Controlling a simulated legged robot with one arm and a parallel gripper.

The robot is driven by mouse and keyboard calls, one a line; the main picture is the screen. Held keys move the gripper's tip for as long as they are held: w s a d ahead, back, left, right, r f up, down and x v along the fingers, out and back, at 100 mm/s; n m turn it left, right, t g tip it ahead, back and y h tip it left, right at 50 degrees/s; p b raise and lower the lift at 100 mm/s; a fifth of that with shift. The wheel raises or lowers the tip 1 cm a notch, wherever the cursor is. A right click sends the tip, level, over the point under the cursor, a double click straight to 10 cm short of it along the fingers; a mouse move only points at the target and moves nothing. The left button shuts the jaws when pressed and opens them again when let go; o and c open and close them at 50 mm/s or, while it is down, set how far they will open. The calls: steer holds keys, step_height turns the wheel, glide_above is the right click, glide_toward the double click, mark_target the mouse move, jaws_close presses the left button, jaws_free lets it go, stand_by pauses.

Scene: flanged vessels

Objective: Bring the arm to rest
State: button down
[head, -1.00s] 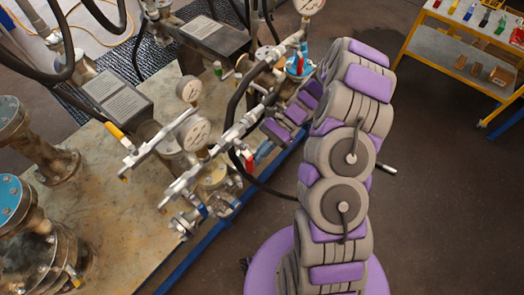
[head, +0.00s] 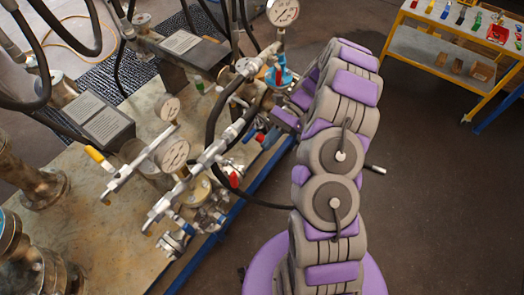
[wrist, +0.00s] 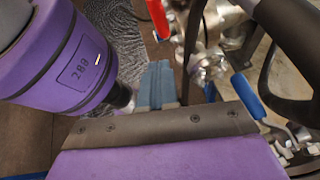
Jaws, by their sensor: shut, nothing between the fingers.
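My grey and purple arm (head: 335,150) rises from its purple base at the bottom of the head view. It bends over at the top, and its far end comes down on the left beside the piping. In the wrist view my gripper (wrist: 157,85) shows as blue-grey fingers pressed together, with nothing between them. Piping, a red handle (wrist: 158,18) and a blue handle (wrist: 247,95) appear close to the fingers there. I cannot tell whether anything touches. In the head view the fingertips are hard to make out against the piping.
Left is a bench (head: 110,225) with flanged vessels, pressure gauges (head: 174,155), black hoses and a red valve handle (head: 234,180). A gauge (head: 283,12) stands near the arm's top. A yellow-framed cart (head: 440,48) is at upper right. The floor (head: 445,190) right of my arm is clear.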

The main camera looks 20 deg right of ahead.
steer(key=s+a+r+n+h+b, duration=0.45)
steer(key=s+a+r+n, duration=0.3)
steer(key=r, duration=0.25)
steer(key=s+d+f+n+t+h+b, duration=0.1)
steer(key=s+n+t+h+b, duration=0.3)
steer(key=s, duration=1.6)
steer(key=f+n+h+b, duration=0.1)
steer(key=n+h, duration=0.1)
steer(key=shift+d+h, duration=0.35)
